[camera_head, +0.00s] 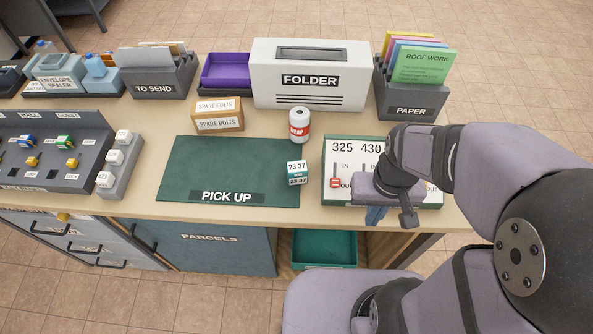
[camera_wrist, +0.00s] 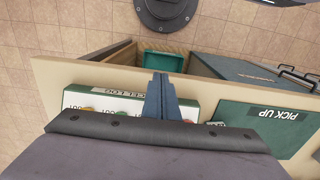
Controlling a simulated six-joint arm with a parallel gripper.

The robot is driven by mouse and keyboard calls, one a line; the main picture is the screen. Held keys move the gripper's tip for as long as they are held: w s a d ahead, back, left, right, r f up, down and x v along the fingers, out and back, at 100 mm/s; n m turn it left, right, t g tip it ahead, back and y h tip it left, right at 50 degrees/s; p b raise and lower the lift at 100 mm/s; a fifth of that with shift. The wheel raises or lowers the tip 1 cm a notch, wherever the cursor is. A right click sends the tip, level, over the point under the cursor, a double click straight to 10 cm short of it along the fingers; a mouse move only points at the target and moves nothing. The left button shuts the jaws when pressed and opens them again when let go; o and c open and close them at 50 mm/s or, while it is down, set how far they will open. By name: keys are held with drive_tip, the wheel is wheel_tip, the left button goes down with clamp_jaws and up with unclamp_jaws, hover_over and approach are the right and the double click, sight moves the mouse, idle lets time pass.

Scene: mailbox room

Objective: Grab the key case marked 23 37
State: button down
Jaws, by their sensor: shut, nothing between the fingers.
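The key case marked 23 37 (camera_head: 297,172) is a small white and teal block. It stands at the right edge of the dark green PICK UP mat (camera_head: 231,165), right of the PICK UP label. My gripper (camera_head: 376,216) is to the right of the case, over the front of the 325 430 panel (camera_head: 347,146), apart from the case. In the wrist view the fingers of my gripper (camera_wrist: 160,90) are together with nothing between them. The PICK UP mat (camera_wrist: 262,122) lies to their right there. The case is mostly hidden by my gripper body in that view.
The FOLDER box (camera_head: 310,78) and PAPER holder (camera_head: 408,101) line the back. Most of the mat is bare.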

sight(296, 167)
drive_tip(key=c, duration=0.9)
unclamp_jaws()
